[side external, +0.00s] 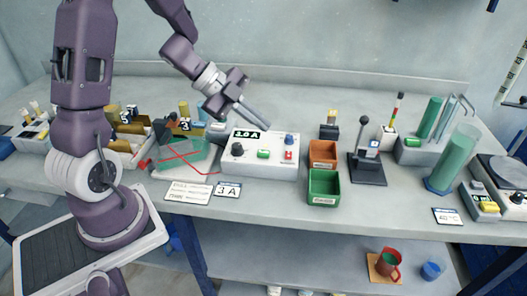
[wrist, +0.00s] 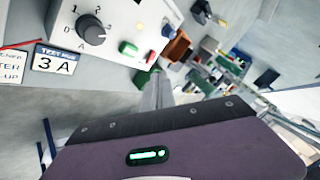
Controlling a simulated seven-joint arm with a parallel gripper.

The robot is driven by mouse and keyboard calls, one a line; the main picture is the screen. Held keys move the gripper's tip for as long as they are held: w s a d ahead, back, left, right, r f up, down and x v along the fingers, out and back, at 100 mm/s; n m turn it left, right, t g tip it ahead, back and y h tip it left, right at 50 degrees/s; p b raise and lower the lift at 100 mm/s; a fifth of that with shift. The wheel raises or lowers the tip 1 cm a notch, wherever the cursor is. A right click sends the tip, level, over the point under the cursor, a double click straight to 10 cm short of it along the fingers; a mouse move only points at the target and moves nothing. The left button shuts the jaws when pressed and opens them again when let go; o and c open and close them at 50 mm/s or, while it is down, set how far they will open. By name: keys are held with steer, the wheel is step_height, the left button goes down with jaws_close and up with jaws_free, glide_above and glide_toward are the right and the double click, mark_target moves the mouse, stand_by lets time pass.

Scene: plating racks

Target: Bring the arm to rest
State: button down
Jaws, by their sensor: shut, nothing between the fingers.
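My gripper (side external: 256,117) is shut and empty. In the side external view it hangs in the air at the middle of the bench, above or in front of the white power supply box (side external: 262,165), whose display reads about 2.0 A. In the wrist view my gripper's fingers (wrist: 158,88) are together and point toward the bench. There the box's dial (wrist: 92,30) and green button (wrist: 128,48) show beside them at the upper left. I cannot tell the exact height above the box.
A "3 A" card (side external: 228,190) lies before the box. An orange bin (side external: 322,152), a green bin (side external: 324,188) and a lever stand (side external: 367,168) stand to its right. A green tank with red wires (side external: 185,158) stands left. A glass cylinder (side external: 455,158) stands far right. The front bench strip is mostly clear.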

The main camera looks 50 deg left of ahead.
steer(key=s+a+r+n+t+y, duration=0.1)
steer(key=a+r+n+t+y, duration=0.2)
steer(key=r+n+y, duration=0.85)
steer(key=s+d+n+g+h, duration=0.2)
steer(key=s+d, duration=0.3)
steer(key=s, duration=0.5)
steer(key=s+d+n+g+h, duration=0.2)
steer(key=s+d, duration=0.4)
steer(key=s, duration=0.4)
steer(key=shift+s+d+r+n+g+h, duration=0.2)
steer(key=shift+s+n+g+h, duration=0.1)
steer(key=shift+n+h, duration=0.45)
